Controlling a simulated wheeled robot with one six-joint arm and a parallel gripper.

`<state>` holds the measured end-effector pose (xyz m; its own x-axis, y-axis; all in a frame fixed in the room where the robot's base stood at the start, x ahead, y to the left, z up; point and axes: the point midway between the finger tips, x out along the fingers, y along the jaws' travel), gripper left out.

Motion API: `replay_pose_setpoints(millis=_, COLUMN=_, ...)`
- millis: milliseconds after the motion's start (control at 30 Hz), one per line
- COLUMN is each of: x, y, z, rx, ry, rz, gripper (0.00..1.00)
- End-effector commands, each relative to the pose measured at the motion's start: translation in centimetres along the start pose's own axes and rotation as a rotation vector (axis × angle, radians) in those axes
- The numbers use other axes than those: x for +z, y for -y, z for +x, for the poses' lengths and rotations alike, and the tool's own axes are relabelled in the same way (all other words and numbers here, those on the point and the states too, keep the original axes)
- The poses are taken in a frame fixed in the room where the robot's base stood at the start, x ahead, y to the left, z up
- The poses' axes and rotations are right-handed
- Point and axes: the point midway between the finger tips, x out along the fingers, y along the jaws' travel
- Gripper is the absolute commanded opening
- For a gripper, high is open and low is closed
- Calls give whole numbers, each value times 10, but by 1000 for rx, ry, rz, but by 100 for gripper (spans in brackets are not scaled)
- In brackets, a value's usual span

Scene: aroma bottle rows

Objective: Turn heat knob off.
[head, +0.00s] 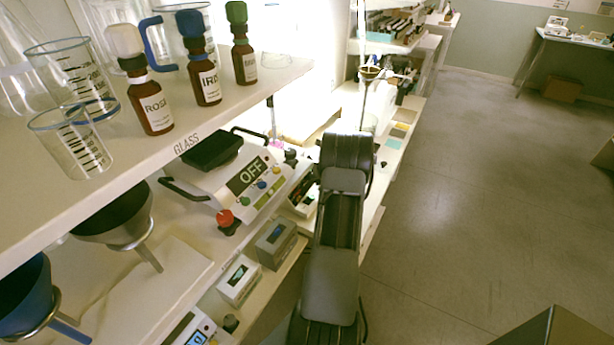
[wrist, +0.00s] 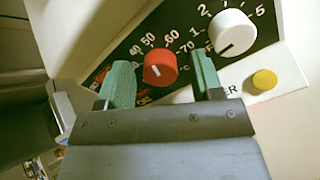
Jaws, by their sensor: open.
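My gripper (wrist: 160,75) is open, with one green finger on each side of the red knob. I cannot tell whether either finger touches it. A white knob (wrist: 231,32) with its own number scale is right of the right finger. In the head view, my arm covers the place of the gripper and the red knob.
A yellow button (wrist: 264,80) is below the white knob. In the head view, a white device with an OFF display (head: 250,175) and a red button (head: 225,218) stands left of my arm. Bottles (head: 205,85) and beakers stand on the shelf above.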

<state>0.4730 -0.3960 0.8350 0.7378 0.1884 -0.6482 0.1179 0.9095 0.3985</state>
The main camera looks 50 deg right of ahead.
Motion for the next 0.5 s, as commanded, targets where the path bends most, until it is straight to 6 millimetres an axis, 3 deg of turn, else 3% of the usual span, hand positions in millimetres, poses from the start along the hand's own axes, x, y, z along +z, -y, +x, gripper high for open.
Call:
replay_pose_setpoints(millis=133, x=0, y=0, z=0, rx=0, ry=0, rz=0, gripper=60)
replay_pose_setpoints(millis=500, x=0, y=0, z=0, rx=1, ry=-1, rz=0, gripper=25)
